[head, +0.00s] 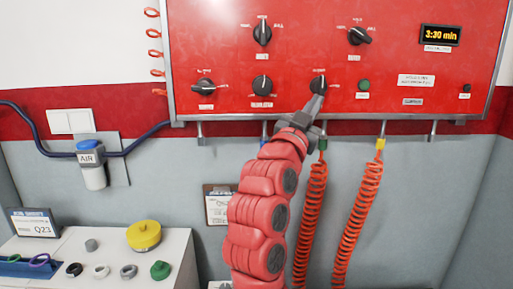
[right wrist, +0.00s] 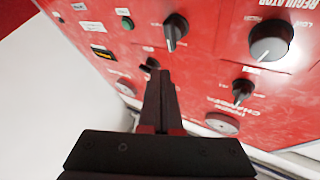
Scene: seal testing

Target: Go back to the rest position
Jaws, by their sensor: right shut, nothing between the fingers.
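My right gripper (head: 314,108) is at the lower middle of the red control panel (head: 205,45), on a red arm reaching up from below. Its fingers are shut with nothing between them, and their tips are just below a black knob (head: 319,85) in the head view. In the right wrist view the gripper (right wrist: 160,85) points at the panel, which appears turned over. Black knobs show near it there, one beyond the fingertips (right wrist: 175,32) and a large one at the right (right wrist: 270,40). I cannot tell whether the fingers touch a knob. My left gripper is not in view.
Orange coiled hoses (head: 352,215) hang below the panel beside my right arm. A white counter (head: 100,255) at lower left holds a yellow disc (head: 144,236) and several small caps. A clipboard (head: 217,205) hangs behind the arm. An air filter unit (head: 92,165) is on the left wall.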

